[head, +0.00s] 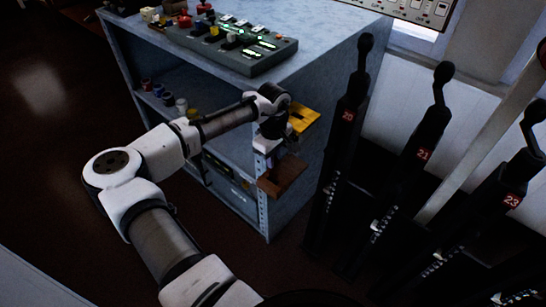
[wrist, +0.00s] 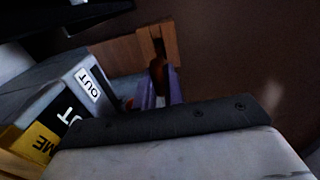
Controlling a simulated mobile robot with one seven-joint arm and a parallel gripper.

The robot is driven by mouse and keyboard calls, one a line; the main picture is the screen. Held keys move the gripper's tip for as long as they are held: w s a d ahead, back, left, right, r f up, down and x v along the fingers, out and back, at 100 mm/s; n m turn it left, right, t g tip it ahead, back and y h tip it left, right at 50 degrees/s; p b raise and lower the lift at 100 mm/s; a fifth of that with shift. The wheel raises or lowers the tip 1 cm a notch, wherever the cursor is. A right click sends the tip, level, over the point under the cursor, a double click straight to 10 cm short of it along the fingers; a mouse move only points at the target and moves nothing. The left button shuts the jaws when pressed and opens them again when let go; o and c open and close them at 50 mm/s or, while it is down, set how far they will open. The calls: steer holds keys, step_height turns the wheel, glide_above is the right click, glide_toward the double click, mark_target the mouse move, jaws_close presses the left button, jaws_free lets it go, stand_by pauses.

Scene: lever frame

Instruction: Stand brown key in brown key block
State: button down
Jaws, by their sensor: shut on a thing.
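The brown key block (head: 283,176) sits at the cabinet's front corner in the head view. In the wrist view the brown block (wrist: 117,54) is just beyond my fingertips, with a dark notch at its right end. My gripper (head: 270,158) is just above and left of the block in the head view. In the wrist view my gripper (wrist: 161,88) is shut on a narrow reddish-brown piece, the brown key (wrist: 158,72), whose far end lies at the block's notch. I cannot tell whether it is inside the notch or only in front of it.
A yellow block (head: 303,117) is just above my gripper. A grey box labelled OUT (wrist: 85,85) is close on the left in the wrist view. The cabinet (head: 330,75) carries a control panel (head: 235,45). Tall black levers (head: 345,125) stand to the right.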

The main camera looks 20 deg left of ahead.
mark_target(273, 173)
steer(key=shift+f+b, duration=0.75)
steer(key=shift+f, duration=1.4)
steer(key=c, duration=1.4)
jaws_free()
steer(key=shift+f, duration=0.1)
step_height(273, 173, up, 7)
steer(key=p, duration=0.7)
step_height(273, 173, up, 14)
steer(key=b, duration=0.2)
